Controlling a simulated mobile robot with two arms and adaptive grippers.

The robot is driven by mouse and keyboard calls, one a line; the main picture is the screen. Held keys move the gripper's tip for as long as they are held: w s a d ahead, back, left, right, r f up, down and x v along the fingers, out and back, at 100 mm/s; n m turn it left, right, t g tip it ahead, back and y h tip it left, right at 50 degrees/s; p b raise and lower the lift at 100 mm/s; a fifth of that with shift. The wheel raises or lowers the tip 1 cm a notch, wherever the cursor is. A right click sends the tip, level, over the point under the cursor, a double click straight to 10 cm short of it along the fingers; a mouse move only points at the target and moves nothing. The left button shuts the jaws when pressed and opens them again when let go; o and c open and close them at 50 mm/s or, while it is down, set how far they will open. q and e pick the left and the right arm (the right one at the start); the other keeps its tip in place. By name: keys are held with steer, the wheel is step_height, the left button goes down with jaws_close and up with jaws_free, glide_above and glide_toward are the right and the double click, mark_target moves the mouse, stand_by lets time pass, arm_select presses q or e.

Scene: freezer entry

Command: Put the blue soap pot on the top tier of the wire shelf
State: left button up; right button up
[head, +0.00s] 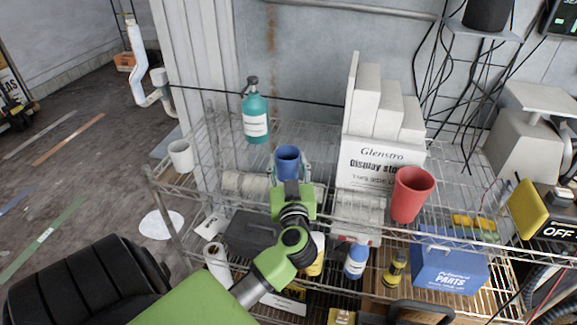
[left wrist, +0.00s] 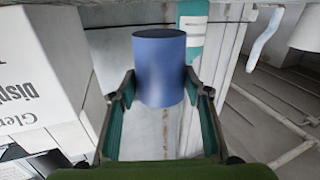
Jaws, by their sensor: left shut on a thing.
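The blue soap pot (head: 287,158) is a plain blue cylinder. It stands upright in the head view, over the top tier of the wire shelf (head: 312,135). My left gripper (head: 289,174) is shut on it, one finger on each side. In the left wrist view the pot (left wrist: 160,70) sits between the two fingers (left wrist: 160,92), with the picture turned upside down. The pot's base is hidden behind the gripper, so I cannot tell whether it touches the wires. My right gripper is not in view.
On the shelf's upper level are a teal pump bottle (head: 255,118), a white mug (head: 181,156), a white display box (head: 383,145) and a red cup (head: 411,194). Lower down are a blue parts box (head: 448,272) and several bottles. Bare wire shows between the teal bottle and the display box.

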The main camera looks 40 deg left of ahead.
arm_select(q)
steer(key=s+d+r, duration=0.9)
steer(key=s, duration=0.2)
steer(key=s+d+f+m+t+h, duration=0.1)
steer(key=d+f+m+t+h, duration=0.2)
steer(key=d+h, duration=0.3)
steer(key=s+d+f+m+t+h, duration=0.2)
steer(key=d+f+m+h, duration=0.3)
steer(key=d, duration=0.5)
steer(key=shift+s+d+f+m+t+h, duration=0.15)
steer(key=shift+s+f+m+t+h, duration=0.2)
steer(key=shift+m+h, duration=0.55)
steer(key=shift+w, duration=0.15)
steer(key=w+a+r+n+g+y, duration=0.2)
steer(key=a+r+n+y, duration=0.2)
steer(key=a, duration=0.4)
steer(key=w+a+r+n+g+y, duration=0.2)
steer(key=a+r+n+y, duration=0.3)
steer(key=a+y, duration=0.3)
steer(key=shift+a+n+g+y, duration=0.3)
steer(key=shift+n+g+y, duration=0.1)
steer(key=shift+g, duration=0.45)
